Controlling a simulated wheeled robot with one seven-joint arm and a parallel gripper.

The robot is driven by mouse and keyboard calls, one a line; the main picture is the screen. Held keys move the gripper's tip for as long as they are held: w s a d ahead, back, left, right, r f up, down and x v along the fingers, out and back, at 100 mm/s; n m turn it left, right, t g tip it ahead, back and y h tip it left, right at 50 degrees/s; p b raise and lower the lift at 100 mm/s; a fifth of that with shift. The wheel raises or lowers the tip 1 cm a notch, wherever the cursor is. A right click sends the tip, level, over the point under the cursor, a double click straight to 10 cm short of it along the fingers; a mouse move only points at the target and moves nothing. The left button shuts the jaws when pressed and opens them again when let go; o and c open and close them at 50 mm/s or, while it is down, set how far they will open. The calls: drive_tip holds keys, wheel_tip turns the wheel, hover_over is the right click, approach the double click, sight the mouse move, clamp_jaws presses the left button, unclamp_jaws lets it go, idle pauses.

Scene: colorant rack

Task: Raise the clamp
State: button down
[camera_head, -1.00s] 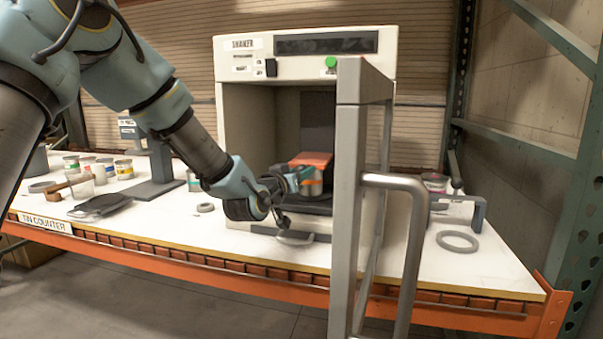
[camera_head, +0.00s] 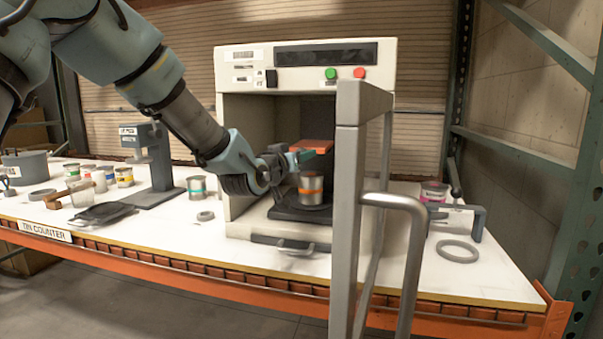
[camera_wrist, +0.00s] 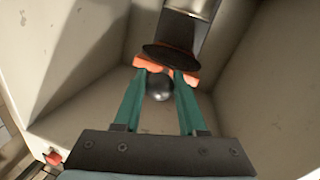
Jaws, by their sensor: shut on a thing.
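The shaker (camera_head: 232,110) stands on the counter with its door (camera_head: 348,200) swung open toward me. Inside it, the orange clamp (camera_head: 312,146) is up above a tin with an orange band (camera_head: 311,187), with a visible gap between them. The tin stands upright on the dark base plate (camera_head: 290,214). My gripper (camera_head: 296,158) reaches in from the left and is shut on the clamp. In the wrist view the teal fingers (camera_wrist: 158,90) hold the clamp's orange edge (camera_wrist: 150,63), with a dark disc (camera_wrist: 168,55) beside it.
The open door and its handle (camera_head: 410,240) stand close on the right of my gripper. Several tins (camera_head: 100,178), a dark pan (camera_head: 103,214) and a grey stand (camera_head: 160,165) are on the counter (camera_head: 200,235) at the left. A grey ring (camera_head: 457,250) lies at the right.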

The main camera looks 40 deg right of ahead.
drive_tip(key=shift+d+r, duration=0.1)
drive_tip(key=shift+r, duration=0.7)
drive_tip(key=c, duration=0.8)
unclamp_jaws()
drive_tip(key=shift+c, duration=0.2)
drive_tip(key=o, duration=0.4)
drive_tip(key=shift+f, duration=0.3)
drive_tip(key=shift+c, duration=0.2)
drive_tip(key=shift+a, duration=0.2)
drive_tip(key=shift+s+a+f+b, duration=0.15)
drive_tip(key=shift+a+b, duration=0.15)
drive_tip(key=shift+a, duration=0.05)
drive_tip(key=b+v, duration=0.2)
drive_tip(key=v, duration=0.8)
drive_tip(key=shift+b, duration=0.35)
drive_tip(key=shift+d, duration=0.1)
